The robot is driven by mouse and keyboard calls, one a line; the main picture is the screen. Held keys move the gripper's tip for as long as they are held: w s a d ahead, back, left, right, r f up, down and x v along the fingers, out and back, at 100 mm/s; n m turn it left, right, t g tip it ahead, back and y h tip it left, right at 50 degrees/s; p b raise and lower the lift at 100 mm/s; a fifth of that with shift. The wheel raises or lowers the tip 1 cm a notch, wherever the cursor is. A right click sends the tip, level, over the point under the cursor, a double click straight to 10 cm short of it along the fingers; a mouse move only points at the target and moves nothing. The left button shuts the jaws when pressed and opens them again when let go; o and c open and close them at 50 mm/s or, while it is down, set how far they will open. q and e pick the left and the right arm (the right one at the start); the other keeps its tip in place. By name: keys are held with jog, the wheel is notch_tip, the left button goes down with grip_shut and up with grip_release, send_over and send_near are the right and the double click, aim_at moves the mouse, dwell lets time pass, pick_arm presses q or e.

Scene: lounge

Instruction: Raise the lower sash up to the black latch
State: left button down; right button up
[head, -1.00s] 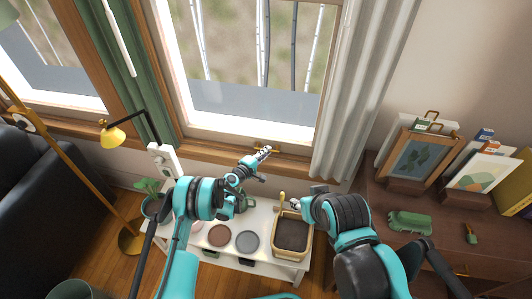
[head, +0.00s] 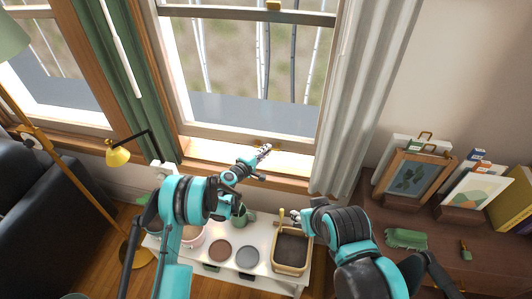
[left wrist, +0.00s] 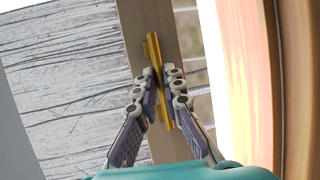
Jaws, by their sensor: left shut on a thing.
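The lower sash (head: 230,133) is a wood-framed pane, its bottom rail a little above the sunlit sill, with a bright strip between. In the left wrist view its rail (left wrist: 146,25) carries a gold bar handle (left wrist: 151,47). My left gripper (head: 264,149) is at this rail; in the left wrist view its fingers (left wrist: 160,84) are closed around the middle of the handle. My right gripper (head: 295,216) is low, above the far edge of a wooden tray, away from the window; its fingers are too small to read. I cannot make out the black latch.
A white low table (head: 222,270) stands below the window with a green mug, round dishes and a wooden tray (head: 291,268). A white curtain (head: 350,105) hangs right of the sash, a green one (head: 110,70) left. A dark cabinet with framed pictures (head: 415,172) is at right.

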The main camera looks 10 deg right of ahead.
pick_arm(q)
jog(key=c, duration=1.6)
grip_release()
jog(key=shift+a, duration=0.1)
jog(key=v, duration=1.2)
jog(key=shift+r, duration=0.1)
